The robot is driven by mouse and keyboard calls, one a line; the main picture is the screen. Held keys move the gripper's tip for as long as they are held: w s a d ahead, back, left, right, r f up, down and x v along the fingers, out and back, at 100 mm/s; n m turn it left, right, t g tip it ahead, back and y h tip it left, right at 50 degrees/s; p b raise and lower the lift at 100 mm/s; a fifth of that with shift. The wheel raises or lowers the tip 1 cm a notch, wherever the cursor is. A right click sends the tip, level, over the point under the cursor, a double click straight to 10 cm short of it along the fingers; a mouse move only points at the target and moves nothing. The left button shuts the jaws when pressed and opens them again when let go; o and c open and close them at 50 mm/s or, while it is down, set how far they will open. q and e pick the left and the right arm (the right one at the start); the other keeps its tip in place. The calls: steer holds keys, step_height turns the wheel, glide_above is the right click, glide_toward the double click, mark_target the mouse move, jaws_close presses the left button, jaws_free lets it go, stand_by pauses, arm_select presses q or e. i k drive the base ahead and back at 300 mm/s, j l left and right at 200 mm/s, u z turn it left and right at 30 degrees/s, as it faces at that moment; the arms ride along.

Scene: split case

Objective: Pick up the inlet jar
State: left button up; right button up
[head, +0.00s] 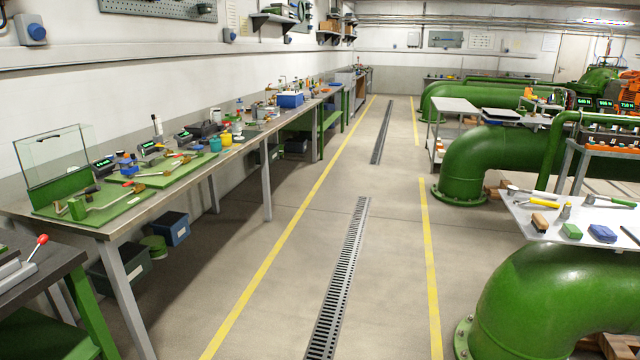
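I cannot pick out the inlet jar with certainty. On the long workbench (165,198) at the left stand small containers, among them a teal cup-like one (215,145) and a yellow one (227,138). They are too small for me to read any label. Green boards (110,211) with small fittings lie on the near part of the bench. A clear panel (52,155) stands upright at its near left end. Neither of my grippers is in view.
The aisle floor (285,290) is clear, with yellow lines and a drain grate (340,275). Large green pipes (545,300) and a tool-laden metal table (550,232) stand at the right. Bins, including a blue one (171,229), sit under the bench. A dark bench (40,262) is at the near left.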

mark_target(237, 129)
steer(key=i, duration=8.25)
steer(key=i+u, duration=0.2)
steer(key=i, duration=0.25)
steer(key=i+l+u, duration=0.2)
steer(key=i, duration=0.25)
steer(key=i+l+u, duration=0.15)
steer(key=i, duration=0.3)
steer(key=u, duration=3.35)
